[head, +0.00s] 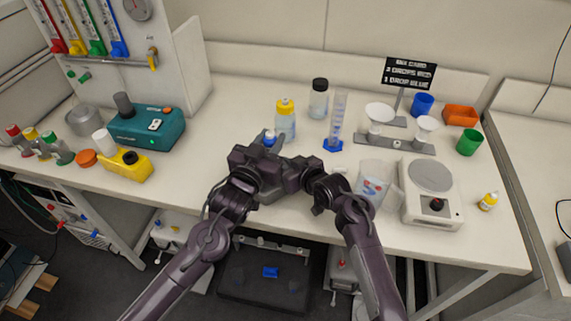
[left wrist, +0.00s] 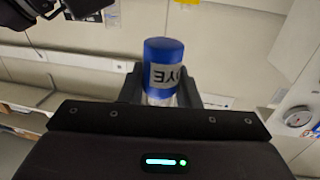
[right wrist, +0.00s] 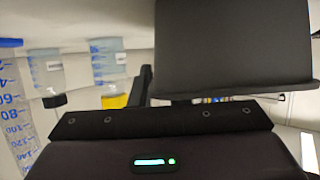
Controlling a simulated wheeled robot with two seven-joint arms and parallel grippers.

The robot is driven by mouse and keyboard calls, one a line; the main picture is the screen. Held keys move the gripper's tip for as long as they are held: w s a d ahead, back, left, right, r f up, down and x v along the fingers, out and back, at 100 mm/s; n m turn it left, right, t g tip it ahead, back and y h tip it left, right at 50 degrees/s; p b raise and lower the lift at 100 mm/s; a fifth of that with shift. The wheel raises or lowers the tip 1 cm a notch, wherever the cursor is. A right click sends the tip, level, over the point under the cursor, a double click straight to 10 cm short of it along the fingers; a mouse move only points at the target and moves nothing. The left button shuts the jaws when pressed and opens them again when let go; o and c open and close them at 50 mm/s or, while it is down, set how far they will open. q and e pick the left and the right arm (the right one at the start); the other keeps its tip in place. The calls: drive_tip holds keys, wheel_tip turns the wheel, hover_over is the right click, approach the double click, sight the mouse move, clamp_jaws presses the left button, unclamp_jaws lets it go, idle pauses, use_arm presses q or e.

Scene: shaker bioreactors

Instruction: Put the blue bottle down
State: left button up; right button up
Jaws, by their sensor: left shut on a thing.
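The blue bottle (head: 269,139) shows as a small blue and white top just above my left gripper (head: 264,147) in the head view. In the left wrist view the blue bottle (left wrist: 164,62) stands between the two fingers, with part of the lettering "DYE" on a white label; it looks upside down there. My left gripper is shut on it, over the bench's front part. Its lower end is hidden in the head view. My right gripper (head: 302,176) is close beside the left one, and its fingertips are hidden. In the right wrist view a dark block covers much of the jaw area.
A yellow-capped bottle (head: 285,120) stands just behind the held bottle. A graduated cylinder (head: 338,118) and a dark-capped bottle (head: 319,99) are further back. A beaker (head: 373,181) and scale (head: 431,192) stand right. Bare bench (head: 222,124) lies left, towards a teal device (head: 147,128).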

sight(268, 194)
clamp_jaws()
use_arm(q)
drive_tip(key=shift+a, duration=0.15)
use_arm(e)
drive_tip(key=shift+f, duration=0.1)
use_arm(q)
drive_tip(key=shift+m+g+h, duration=0.5)
drive_tip(key=shift+m+h, duration=0.1)
drive_tip(key=shift+h, duration=0.2)
drive_tip(key=shift+s+a+f, duration=0.25)
drive_tip(key=shift+a+f, duration=0.15)
drive_tip(key=shift+f, duration=1.55)
drive_tip(key=shift+s+a+f, duration=0.25)
drive_tip(key=shift+a+f, duration=0.1)
drive_tip(key=shift+f, duration=1.6)
drive_tip(key=shift+s+a+f, duration=0.25)
drive_tip(key=shift+a+f, duration=0.15)
drive_tip(key=shift+f, duration=1.55)
drive_tip(key=shift+f, duration=0.1)
